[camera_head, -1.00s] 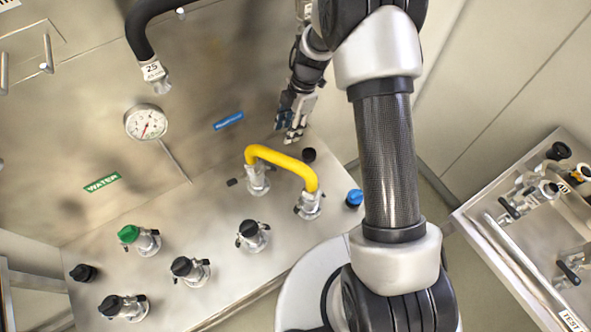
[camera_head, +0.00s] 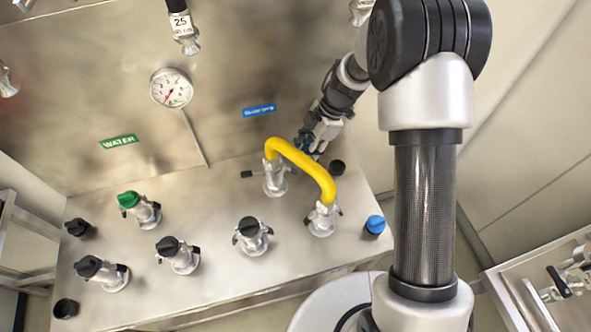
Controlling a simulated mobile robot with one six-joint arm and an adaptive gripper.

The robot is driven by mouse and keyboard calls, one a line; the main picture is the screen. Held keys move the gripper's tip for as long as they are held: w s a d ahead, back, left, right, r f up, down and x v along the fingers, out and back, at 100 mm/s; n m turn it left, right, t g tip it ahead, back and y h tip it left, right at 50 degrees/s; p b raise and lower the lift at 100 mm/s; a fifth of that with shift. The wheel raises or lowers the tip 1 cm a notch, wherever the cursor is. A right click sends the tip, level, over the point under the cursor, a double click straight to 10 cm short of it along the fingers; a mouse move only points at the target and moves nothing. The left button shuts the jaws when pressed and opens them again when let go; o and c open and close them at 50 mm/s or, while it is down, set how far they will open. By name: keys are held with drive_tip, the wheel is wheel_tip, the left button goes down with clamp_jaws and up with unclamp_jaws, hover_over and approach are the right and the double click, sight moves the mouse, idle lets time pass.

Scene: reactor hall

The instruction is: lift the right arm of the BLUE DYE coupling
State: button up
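A blue label (camera_head: 259,111), its text too small to read clearly, is on the back panel. Below it, a metal coupling (camera_head: 275,180) stands on the steel deck with one end of the yellow hose (camera_head: 302,165) on it. Its dark left arm (camera_head: 248,174) sticks out sideways to the left. Its right arm is not clear, lying near the hose and my gripper. My gripper (camera_head: 308,142) is just behind the hose's arch, up and to the right of this coupling. Its fingertips are partly hidden by the hose, and I cannot see whether they touch anything.
The hose's other end is on a second coupling (camera_head: 322,219) to the front right. A blue cap (camera_head: 375,225) and a black cap (camera_head: 337,167) stand nearby. Several capped couplings fill the deck's left, near a green WATER label (camera_head: 118,141). A gauge (camera_head: 171,88) is on the panel.

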sight(294, 170)
drive_tip(key=b+x, duration=0.2)
drive_tip(key=x, duration=0.5)
drive_tip(key=shift+a+f, duration=0.1)
drive_tip(key=shift+f, duration=0.2)
drive_tip(key=shift+c, duration=0.2)
clamp_jaws()
